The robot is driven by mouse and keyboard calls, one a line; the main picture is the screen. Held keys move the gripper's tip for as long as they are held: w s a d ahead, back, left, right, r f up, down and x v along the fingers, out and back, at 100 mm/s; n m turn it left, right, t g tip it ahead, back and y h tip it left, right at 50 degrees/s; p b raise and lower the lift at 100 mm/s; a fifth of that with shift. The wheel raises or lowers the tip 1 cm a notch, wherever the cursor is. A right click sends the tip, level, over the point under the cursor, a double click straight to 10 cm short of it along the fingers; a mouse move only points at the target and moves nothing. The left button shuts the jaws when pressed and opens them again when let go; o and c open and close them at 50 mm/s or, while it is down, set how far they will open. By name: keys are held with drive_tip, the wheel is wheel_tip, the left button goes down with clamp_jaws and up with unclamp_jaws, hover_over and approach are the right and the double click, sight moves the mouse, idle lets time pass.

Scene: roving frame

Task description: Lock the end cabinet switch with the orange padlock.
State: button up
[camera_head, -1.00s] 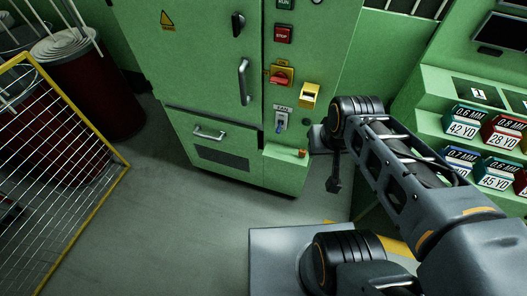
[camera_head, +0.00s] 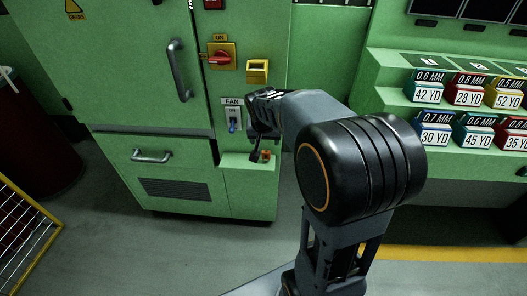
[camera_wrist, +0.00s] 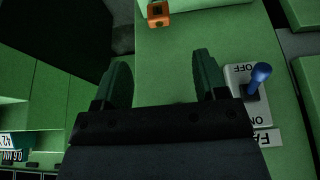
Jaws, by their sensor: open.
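The orange padlock (camera_head: 266,155) stands on a small green ledge at the lower right of the cabinet. It also shows at the top of the wrist view (camera_wrist: 158,15), beyond my fingertips and apart from them. My gripper (camera_wrist: 163,75) is open and empty, its two fingers on either side of bare green surface. In the head view my gripper (camera_head: 257,150) is mostly hidden by my arm, close to the padlock. The red rotary switch (camera_head: 221,58) sits on a yellow plate under an ON label, its handle roughly level.
A yellow box (camera_head: 257,71) is right of the red switch. A FAN switch (camera_head: 233,119) with a blue lever is below; it shows close beside my right finger in the wrist view (camera_wrist: 258,78). Labelled boxes (camera_head: 467,90) fill shelves on the right. A yellow wire barrier (camera_head: 25,235) is lower left.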

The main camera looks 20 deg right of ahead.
sight(266, 152)
drive_tip(key=b+x, duration=0.4)
drive_tip(key=x, duration=1)
drive_tip(key=shift+w+d+f, duration=0.15)
drive_tip(key=shift+w+f, duration=0.05)
drive_tip(key=shift+w, duration=0.1)
drive_tip(key=c, duration=1)
drive_tip(key=o, duration=1)
drive_tip(key=shift+s+r, duration=0.1)
drive_tip(key=shift+r, duration=0.1)
drive_tip(key=shift+c, duration=0.5)
drive_tip(key=c, duration=0.9)
drive_tip(key=shift+o, duration=0.2)
drive_tip(key=shift+r+p, duration=2)
drive_tip(key=shift+r, duration=0.5)
